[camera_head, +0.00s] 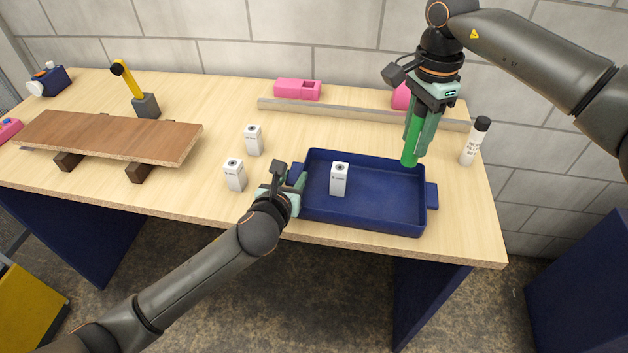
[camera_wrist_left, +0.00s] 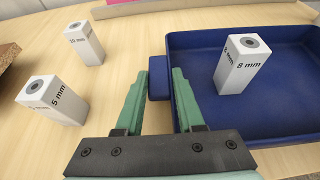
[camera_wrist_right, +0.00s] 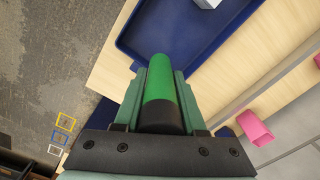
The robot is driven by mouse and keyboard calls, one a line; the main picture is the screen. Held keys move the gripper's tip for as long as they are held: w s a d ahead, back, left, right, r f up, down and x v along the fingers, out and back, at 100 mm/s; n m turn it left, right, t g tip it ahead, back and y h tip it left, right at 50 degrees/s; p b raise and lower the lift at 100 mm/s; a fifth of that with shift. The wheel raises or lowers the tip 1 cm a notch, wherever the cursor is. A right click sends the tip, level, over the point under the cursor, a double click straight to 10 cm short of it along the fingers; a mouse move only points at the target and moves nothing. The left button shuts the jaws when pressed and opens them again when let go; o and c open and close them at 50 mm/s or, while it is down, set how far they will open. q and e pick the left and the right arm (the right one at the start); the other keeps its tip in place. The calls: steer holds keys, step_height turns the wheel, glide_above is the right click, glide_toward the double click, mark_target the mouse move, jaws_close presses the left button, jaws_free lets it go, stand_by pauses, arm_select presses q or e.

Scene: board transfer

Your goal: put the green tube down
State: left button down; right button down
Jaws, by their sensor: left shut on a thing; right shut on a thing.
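The green tube (camera_head: 411,142) hangs upright in my right gripper (camera_head: 423,130), which is shut on it. Its lower end shows at the back right corner of the blue tray (camera_head: 385,226); I cannot tell whether it touches. In the right wrist view the tube (camera_wrist_right: 162,85) lies between the fingers, its near part dark. My left gripper (camera_head: 288,193) is shut on the tray's left handle (camera_wrist_left: 158,78). A white block (camera_head: 339,180), marked 8 mm in the left wrist view (camera_wrist_left: 242,66), stands inside the tray.
Two white blocks (camera_head: 253,140) (camera_head: 235,175) stand left of the tray. A white bottle with a black cap (camera_head: 470,146) stands right of the tube. A grey rail (camera_head: 340,111) and pink parts (camera_head: 297,90) lie behind. A brown board (camera_head: 110,136) rests on supports at left.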

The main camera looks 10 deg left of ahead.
step_height(320, 180, down, 2)
steer(key=s, duration=0.2)
glide_above(396, 211)
step_height(396, 211, down, 6)
steer(key=shift+f, duration=2.1)
steer(key=shift+f, duration=0.1)
steer(key=shift+c, duration=2.4)
jaws_free()
